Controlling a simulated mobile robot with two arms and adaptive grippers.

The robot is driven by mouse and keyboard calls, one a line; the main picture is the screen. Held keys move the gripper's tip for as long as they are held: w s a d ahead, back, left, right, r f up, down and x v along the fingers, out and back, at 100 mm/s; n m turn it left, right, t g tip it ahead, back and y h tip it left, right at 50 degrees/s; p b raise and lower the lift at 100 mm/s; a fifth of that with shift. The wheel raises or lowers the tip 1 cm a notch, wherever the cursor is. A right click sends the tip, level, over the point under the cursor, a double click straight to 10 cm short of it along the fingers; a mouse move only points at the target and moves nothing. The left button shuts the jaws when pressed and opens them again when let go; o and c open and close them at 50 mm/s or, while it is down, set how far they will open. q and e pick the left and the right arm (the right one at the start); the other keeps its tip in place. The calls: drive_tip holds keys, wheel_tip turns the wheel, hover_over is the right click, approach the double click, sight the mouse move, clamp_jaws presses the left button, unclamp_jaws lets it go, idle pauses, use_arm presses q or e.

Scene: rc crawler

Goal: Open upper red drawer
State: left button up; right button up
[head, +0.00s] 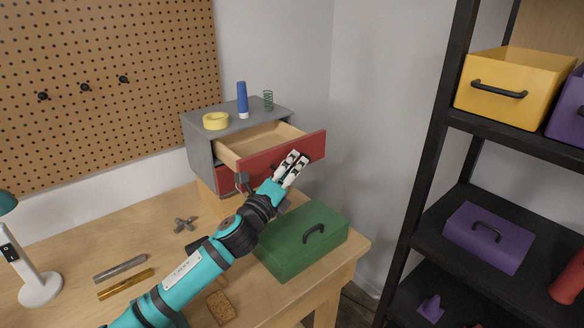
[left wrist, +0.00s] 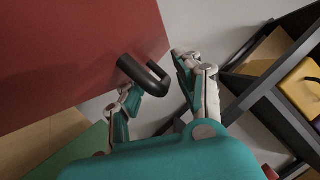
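The upper red drawer (head: 285,152) of the grey cabinet (head: 202,148) is pulled well out, and its empty-looking wooden inside shows. My left gripper (head: 297,157) is at the drawer's red front, near its right part. In the left wrist view the drawer's dark handle (left wrist: 143,75) is close to the left finger. The fingers (left wrist: 160,80) are spread with a gap between them, so the gripper looks open. Whether a finger touches the handle I cannot tell. The lower red drawer (head: 228,178) is mostly hidden behind my arm and the upper drawer. My right gripper is not in view.
On the cabinet stand a yellow tape roll (head: 215,121), a blue bottle (head: 242,100) and a green spring (head: 268,100). A green toolbox (head: 310,232) lies below the drawer and my gripper. A black shelf (head: 432,130) with bins stands at right. A lamp (head: 38,285) is at left.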

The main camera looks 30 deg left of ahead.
use_arm(q)
drive_tip(key=shift+s, duration=0.15)
drive_tip(key=v, duration=1.1)
drive_tip(key=shift+s, duration=0.4)
drive_tip(key=shift+f, duration=0.15)
